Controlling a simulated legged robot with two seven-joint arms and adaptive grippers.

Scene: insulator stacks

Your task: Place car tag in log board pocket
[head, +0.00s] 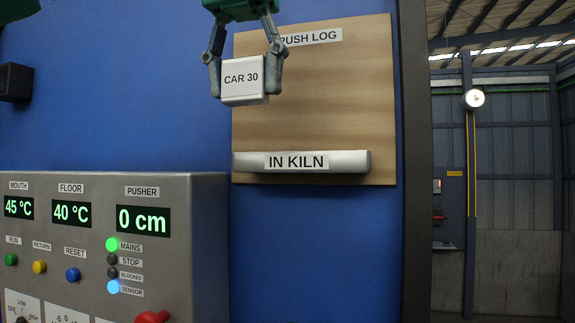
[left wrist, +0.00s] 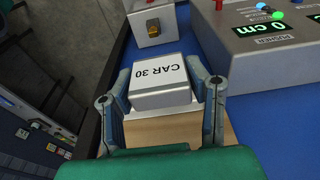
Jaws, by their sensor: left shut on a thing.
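The white car tag (head: 241,80), marked CAR 30, is held between the two fingers of my left gripper (head: 244,76). It is in front of the upper left part of the wooden log board (head: 335,105), above the pocket. The pocket (head: 350,161) is a pale ledge labelled IN KILN near the board's bottom. In the left wrist view the tag (left wrist: 160,82) sits between the fingertips of my left gripper (left wrist: 162,90), with the board (left wrist: 150,132) partly hidden below it. My right gripper is not in view.
A grey control panel (head: 195,215) with displays, buttons and a red knob (head: 152,317) juts out at the lower left. The blue wall (head: 300,250) below the board is clear. A dark upright post (head: 416,220) stands right of the board.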

